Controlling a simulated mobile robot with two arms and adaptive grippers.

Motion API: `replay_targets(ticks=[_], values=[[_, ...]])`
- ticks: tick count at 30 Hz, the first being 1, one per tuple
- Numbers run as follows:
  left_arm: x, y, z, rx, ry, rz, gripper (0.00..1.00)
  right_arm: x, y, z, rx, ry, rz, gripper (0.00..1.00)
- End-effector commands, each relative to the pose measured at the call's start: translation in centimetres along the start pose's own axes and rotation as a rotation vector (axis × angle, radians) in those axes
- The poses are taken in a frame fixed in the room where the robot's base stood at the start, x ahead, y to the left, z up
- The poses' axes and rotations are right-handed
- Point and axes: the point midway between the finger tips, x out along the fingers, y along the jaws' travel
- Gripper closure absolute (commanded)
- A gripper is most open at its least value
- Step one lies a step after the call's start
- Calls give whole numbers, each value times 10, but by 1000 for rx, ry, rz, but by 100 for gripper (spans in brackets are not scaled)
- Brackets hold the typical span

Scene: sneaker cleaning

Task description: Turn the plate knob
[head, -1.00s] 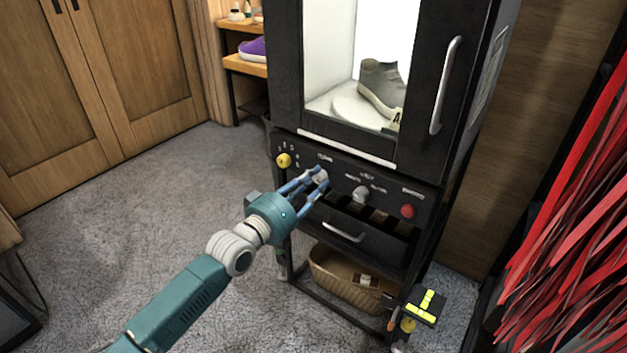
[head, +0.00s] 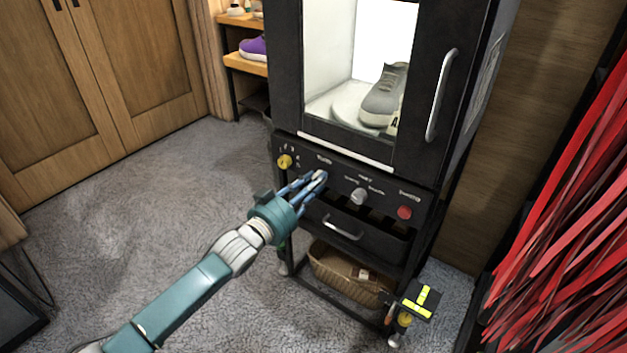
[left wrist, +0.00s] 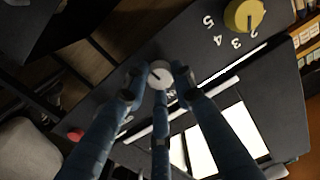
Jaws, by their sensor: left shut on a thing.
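A black cabinet (head: 285,60) has a control panel (head: 340,186) with several controls below its lit window. The pale round plate knob (left wrist: 160,75) is between my left gripper's blue fingers in the left wrist view, with a dark pointer line on it. My left gripper (head: 319,176) is shut on this knob and covers most of it in the head view. Inside the window a grey sneaker (head: 382,98) stands on a white round plate (head: 347,112). My right gripper is not in view.
A yellow knob (head: 285,162) is left of my gripper, a grey knob (head: 358,196) and a red button (head: 404,212) to its right. A drawer handle (head: 343,228) and a wicker basket (head: 345,277) are below. Red strips (head: 565,220) hang at right. Carpet at left is clear.

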Motion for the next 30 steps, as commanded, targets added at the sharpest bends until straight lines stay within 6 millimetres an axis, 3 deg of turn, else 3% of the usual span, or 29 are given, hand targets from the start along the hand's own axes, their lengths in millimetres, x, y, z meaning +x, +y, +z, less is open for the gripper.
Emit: replay_targets(ticks=[9,24,25,27,30], values=[[-1,2,5,104,-10,3,100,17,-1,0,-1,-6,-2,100],[-1,2,7,122,-11,2,100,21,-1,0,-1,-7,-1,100],[-1,2,7,121,-11,2,71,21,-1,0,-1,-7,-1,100],[-1,2,6,121,-10,2,57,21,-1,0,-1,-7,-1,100],[-1,1,4,121,-7,1,56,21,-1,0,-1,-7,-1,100]])
